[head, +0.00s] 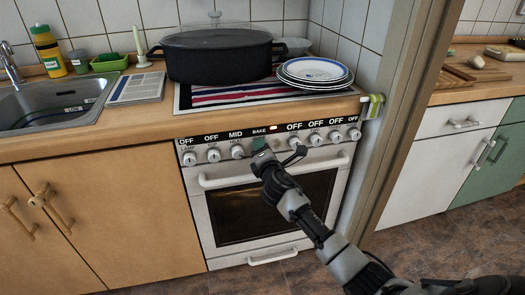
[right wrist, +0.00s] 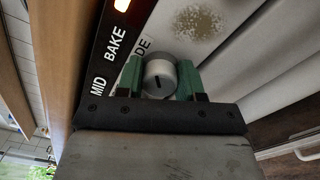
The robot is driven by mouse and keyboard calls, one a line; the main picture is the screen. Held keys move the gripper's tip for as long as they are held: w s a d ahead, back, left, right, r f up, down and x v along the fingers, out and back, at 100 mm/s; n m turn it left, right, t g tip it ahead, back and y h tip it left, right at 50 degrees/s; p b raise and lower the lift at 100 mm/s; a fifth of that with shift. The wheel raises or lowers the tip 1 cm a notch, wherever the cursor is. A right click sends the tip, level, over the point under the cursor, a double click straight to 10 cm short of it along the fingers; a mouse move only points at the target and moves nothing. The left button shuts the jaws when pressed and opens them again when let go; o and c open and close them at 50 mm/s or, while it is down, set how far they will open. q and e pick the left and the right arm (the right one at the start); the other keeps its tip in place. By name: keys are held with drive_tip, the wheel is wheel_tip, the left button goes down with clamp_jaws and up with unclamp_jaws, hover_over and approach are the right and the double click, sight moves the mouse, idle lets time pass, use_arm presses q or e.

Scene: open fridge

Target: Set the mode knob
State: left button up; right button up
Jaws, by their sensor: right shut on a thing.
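The white oven (head: 205,215) has a row of knobs under a black label strip (head: 223,135). The mode knob (right wrist: 159,82) is a small grey-white round knob with a dark mark. The label BAKE (right wrist: 115,43) shows on the strip above it, with part of the word MODE beside the knob. My right gripper (head: 260,146) is at the panel, and its green fingers stand on both sides of the knob in the right wrist view, shut on it. In the head view the gripper mostly hides this knob. My left gripper is not in view.
An orange light (head: 273,128) glows on the strip. The oven handle (head: 225,181) runs below the knobs. A black pot (head: 215,60) and stacked plates (head: 314,72) stand above.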

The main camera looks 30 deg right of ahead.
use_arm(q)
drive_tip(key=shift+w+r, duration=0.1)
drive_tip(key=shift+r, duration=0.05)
use_arm(e)
drive_tip(key=shift+f, duration=0.1)
drive_tip(key=o, duration=0.9)
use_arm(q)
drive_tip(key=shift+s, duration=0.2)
use_arm(e)
drive_tip(key=shift+o, duration=0.2)
drive_tip(key=shift+s+a, duration=0.1)
drive_tip(key=shift+s, duration=0.4)
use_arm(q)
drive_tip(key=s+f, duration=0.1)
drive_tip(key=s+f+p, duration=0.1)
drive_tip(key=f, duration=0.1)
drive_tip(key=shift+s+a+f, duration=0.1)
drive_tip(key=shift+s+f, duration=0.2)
use_arm(e)
drive_tip(key=v, duration=0.9)
drive_tip(key=shift+s, duration=0.4)
